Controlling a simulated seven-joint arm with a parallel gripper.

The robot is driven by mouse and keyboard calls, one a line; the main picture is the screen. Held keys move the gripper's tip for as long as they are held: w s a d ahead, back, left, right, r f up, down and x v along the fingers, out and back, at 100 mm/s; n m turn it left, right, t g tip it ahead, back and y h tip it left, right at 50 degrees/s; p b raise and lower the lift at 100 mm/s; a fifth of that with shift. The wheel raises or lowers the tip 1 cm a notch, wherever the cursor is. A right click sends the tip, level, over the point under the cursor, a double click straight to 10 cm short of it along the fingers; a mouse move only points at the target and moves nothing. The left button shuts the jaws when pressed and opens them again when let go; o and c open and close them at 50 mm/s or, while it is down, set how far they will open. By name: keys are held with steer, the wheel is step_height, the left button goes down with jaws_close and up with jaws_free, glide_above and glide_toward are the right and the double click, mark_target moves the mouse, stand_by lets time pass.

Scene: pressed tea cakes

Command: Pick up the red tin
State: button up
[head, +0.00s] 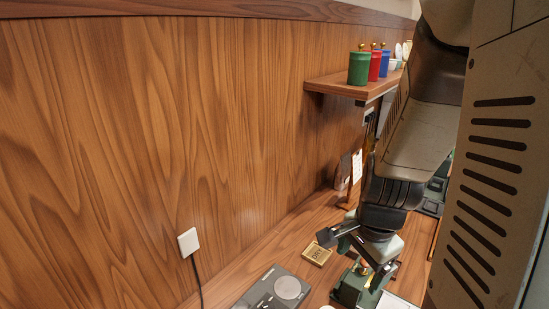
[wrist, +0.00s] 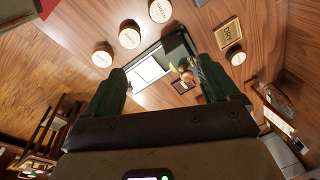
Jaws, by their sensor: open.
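The red tin (head: 375,66) stands upright on a wooden wall shelf (head: 335,86) in the head view, with a gold knob on its lid. It is between a green tin (head: 359,69) at its left and a blue tin (head: 385,64) at its right. My gripper (wrist: 160,76) is open and empty in the wrist view, with its two green fingers wide apart. It is low over the table, well below the shelf and away from the red tin. I cannot make out the red tin in the wrist view.
White bowls (head: 396,64) stand farther along the shelf. A green press (head: 352,287), a DRY plaque (head: 317,254) and a grey scale (head: 274,291) are on the table. Several round white-topped pots (wrist: 129,35) show in the wrist view. My arm hides much of the right side.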

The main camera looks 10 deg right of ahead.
steer(key=s+d+f+m, duration=0.1)
steer(key=f+m, duration=0.1)
steer(key=f, duration=0.3)
steer(key=s+d+f+m+g, duration=0.1)
steer(key=d+f+m, duration=0.1)
steer(key=f, duration=0.3)
steer(key=s+d+f+m, duration=0.1)
steer(key=s+f+m, duration=0.1)
steer(key=f, duration=0.4)
steer(key=shift+d+m+g, duration=0.3)
steer(key=shift+g, duration=0.1)
steer(key=shift+w+d+f, duration=0.1)
steer(key=shift+w+f, duration=0.05)
steer(key=shift+f, duration=1.5)
steer(key=shift+w+f, duration=0.15)
steer(key=shift+f, duration=1.45)
steer(key=c, duration=1.1)
steer(key=shift+r, duration=0.1)
steer(key=shift+c, duration=0.2)
